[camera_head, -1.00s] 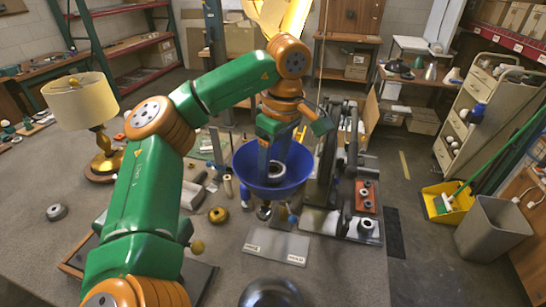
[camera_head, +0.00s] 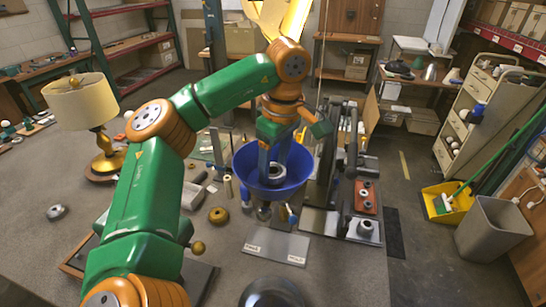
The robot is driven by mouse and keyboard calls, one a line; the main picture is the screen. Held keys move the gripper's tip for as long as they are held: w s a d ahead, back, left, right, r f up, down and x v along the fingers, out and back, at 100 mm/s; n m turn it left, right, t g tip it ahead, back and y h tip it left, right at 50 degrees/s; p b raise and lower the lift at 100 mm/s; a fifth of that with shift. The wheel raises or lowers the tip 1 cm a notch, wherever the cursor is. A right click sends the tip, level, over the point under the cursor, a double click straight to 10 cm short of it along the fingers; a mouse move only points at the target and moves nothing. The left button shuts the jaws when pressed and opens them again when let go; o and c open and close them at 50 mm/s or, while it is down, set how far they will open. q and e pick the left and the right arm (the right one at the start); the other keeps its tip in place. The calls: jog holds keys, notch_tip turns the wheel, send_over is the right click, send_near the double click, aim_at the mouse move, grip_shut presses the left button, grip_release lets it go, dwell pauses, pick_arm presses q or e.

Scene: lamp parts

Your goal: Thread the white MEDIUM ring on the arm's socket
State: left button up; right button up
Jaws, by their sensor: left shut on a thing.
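My left gripper (camera_head: 274,168) reaches down from above into a blue bowl-shaped shade (camera_head: 244,164). It is shut on a pale ring (camera_head: 278,171) with a dark centre, seen low inside the shade; this appears to be the white ring. The fingers hide part of the ring, and its size marking is not readable. The socket is hidden by the ring, fingers and shade, so I cannot tell whether the ring touches it or sits around it. My right gripper is not in view.
A labelled grey plate (camera_head: 276,247) lies in front of the shade. A dark stand with a red block (camera_head: 366,198) is close on the right. A cream lamp (camera_head: 82,102) stands at far left.

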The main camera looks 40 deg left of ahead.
pick_arm(q)
jog(key=shift+f, duration=0.45)
dwell(0.6)
jog(key=o, duration=0.7)
grip_shut()
jog(key=shift+s+f, duration=0.1)
